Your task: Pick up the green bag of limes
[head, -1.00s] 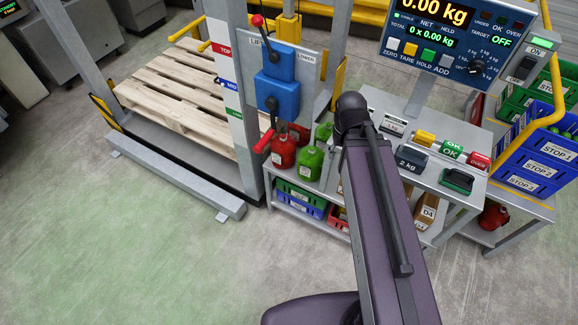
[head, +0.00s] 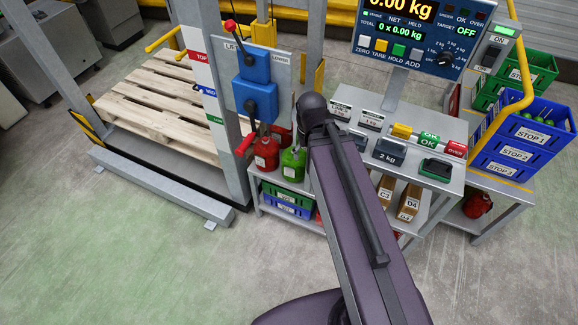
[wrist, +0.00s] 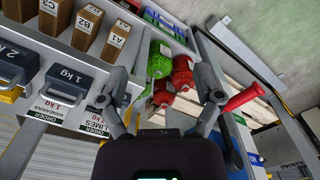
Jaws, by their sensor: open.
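The green bag of limes (head: 292,164) stands on the left end of the grey bench in the head view, partly behind my arm. In the wrist view the same green net bag (wrist: 160,58) lies ahead between my two fingers, apart from both. My gripper (wrist: 163,92) is open and empty, with one finger on each side of the picture. My gripper is hidden behind my arm in the head view. A red bag (wrist: 182,72) is right beside the green one, and another red bag (wrist: 162,97) is nearer my gripper.
A red lever handle (wrist: 243,98) reaches in near my right finger. A blue lift control (head: 256,98) stands left of the bags. Kilogram weights (head: 390,150) and coloured buttons (head: 430,140) are on the bench. Boxes (wrist: 118,38) fill the shelf. Open floor (head: 130,260) is at front left.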

